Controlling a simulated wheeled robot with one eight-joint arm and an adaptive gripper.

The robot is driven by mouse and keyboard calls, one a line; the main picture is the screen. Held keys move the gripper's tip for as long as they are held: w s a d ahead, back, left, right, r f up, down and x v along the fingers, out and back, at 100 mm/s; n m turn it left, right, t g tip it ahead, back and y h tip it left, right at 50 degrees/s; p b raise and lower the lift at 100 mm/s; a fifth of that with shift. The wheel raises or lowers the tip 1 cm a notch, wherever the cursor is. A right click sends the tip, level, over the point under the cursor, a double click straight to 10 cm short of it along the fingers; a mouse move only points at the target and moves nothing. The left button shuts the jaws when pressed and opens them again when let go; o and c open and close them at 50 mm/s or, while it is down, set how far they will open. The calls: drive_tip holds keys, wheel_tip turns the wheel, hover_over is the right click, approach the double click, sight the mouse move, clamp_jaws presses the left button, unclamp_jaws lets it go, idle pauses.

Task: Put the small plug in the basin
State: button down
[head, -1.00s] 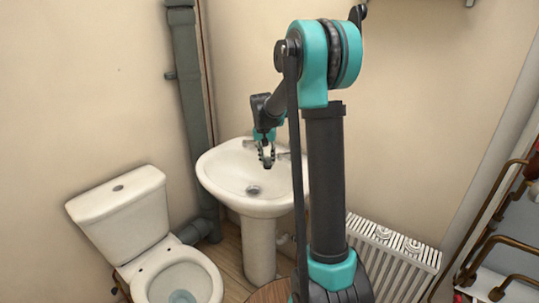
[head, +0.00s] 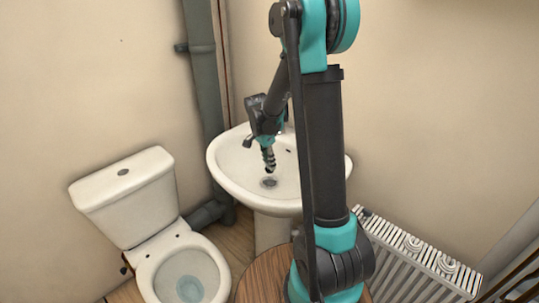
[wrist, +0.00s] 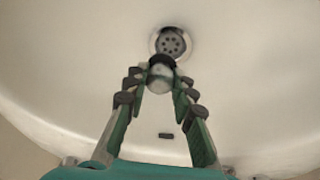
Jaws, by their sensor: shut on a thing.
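The white basin (head: 229,178) stands against the wall in the middle of the head view. In the wrist view the basin's inside (wrist: 70,60) fills the picture, with the round drain (wrist: 171,42) near the top centre. My gripper (head: 269,168) points down inside the basin, above the drain. In the wrist view my gripper (wrist: 160,68) is shut on the small plug (wrist: 160,78), which shows a pale top and a dark rim between the fingertips. The plug appears just short of the drain and partly overlaps its edge. I cannot tell whether it touches the basin.
A small dark overflow slot (wrist: 166,135) shows in the basin wall. A white toilet (head: 127,200) stands to the left, with a grey pipe (head: 203,90) behind it. A white radiator (head: 410,255) is at the right. A round wooden top (head: 258,275) is at the front.

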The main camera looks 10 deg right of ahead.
drive_tip(key=shift+w+f, duration=0.2)
drive_tip(key=shift+w, duration=0.15)
drive_tip(key=shift+f, duration=3.4)
drive_tip(key=c, duration=1.2)
unclamp_jaws()
